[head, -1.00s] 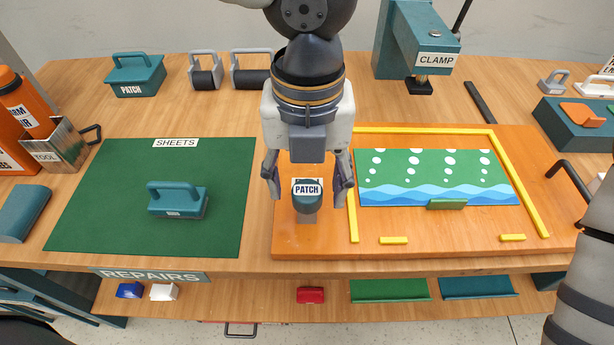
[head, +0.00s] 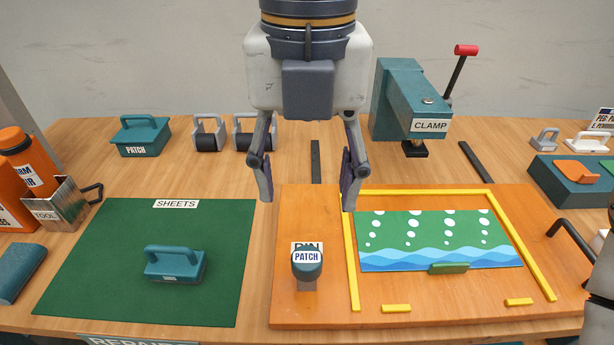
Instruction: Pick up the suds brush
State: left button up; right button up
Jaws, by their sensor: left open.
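No object in view carries a readable suds brush label, so I cannot tell for sure which one it is. A teal block with a handle (head: 175,264) sits on the green sheets mat (head: 95,300); its small label is unreadable. My left gripper (head: 307,195) is open and empty, its fingers pointing down. In the picture it is above the short teal cylinder labelled PATCH (head: 307,268), apart from it. The cylinder stands on the left part of the orange board (head: 300,220).
The board holds a green sheet with blue waves (head: 440,228), framed by yellow strips. Behind stand a PATCH box (head: 144,137), two rollers and a teal clamp (head: 398,95). At left are an orange bottle (head: 30,165) and a metal tool holder (head: 60,208).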

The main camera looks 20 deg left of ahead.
aim_at(178, 265)
jog(key=k, duration=1)
